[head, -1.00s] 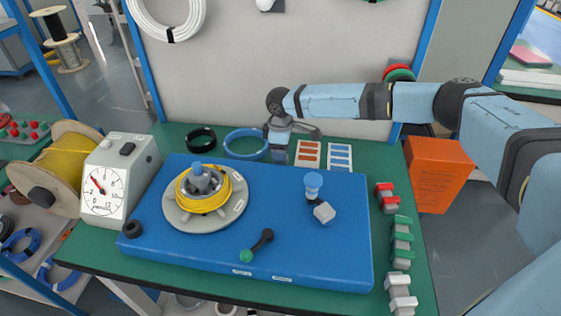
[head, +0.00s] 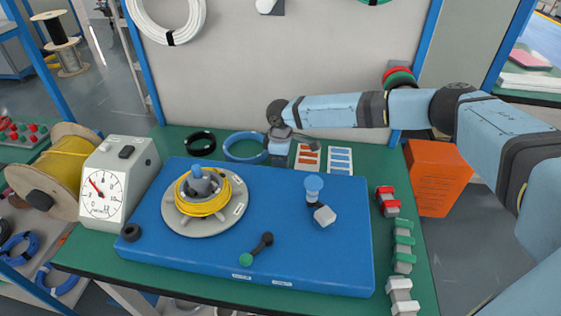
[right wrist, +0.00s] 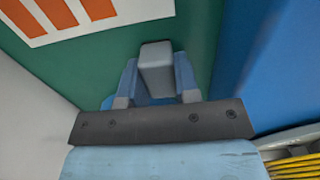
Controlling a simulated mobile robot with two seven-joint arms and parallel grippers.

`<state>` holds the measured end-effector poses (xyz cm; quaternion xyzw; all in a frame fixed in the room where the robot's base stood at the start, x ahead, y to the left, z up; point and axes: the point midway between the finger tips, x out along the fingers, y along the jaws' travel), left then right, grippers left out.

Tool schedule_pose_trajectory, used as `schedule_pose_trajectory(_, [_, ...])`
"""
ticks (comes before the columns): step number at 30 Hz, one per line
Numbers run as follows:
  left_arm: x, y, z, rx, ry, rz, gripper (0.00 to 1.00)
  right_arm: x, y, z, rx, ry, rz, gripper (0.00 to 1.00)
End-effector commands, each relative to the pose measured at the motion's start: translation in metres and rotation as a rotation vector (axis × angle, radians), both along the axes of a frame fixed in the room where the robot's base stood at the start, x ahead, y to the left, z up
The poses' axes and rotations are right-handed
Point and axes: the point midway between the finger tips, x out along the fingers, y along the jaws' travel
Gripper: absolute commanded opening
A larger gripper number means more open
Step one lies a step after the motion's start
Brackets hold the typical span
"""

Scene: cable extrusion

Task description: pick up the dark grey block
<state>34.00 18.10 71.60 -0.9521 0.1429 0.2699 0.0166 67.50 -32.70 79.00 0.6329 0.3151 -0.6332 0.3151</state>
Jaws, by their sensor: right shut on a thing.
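The dark grey block (right wrist: 157,68) shows in the right wrist view as a plain grey upright block between the two light blue fingers of my right gripper (right wrist: 155,95). The fingers are shut on it, and their grey tips lie along its sides. In the head view my right gripper (head: 279,155) is at the back of the bench, just behind the blue board and between the blue ring and the colour cards. The block is hard to make out there. My left gripper is not in view.
The blue board (head: 285,255) carries a yellow cable coil (head: 203,207) and a pale blue funnel-like part (head: 313,190). A blue ring (head: 243,146) lies left of the gripper, coloured cards (head: 340,159) right. A wall (head: 290,70) stands close behind.

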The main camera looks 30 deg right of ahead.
Motion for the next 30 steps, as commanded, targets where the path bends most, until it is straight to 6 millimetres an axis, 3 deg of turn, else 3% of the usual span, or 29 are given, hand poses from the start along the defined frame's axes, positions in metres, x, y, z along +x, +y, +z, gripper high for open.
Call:
schedule_pose_trajectory(8, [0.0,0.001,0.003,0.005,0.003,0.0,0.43,0.0,-0.001,0.025,0.002,-0.001,-0.001,0.06])
schedule_pose_trajectory(21, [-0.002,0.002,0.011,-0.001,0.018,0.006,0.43,0.001,0.0,0.13,0.001,-0.003,0.0,0.06])
schedule_pose_trajectory(30, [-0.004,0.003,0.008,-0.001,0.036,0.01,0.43,0.0,0.0,0.183,0.001,-0.001,0.0,0.06])
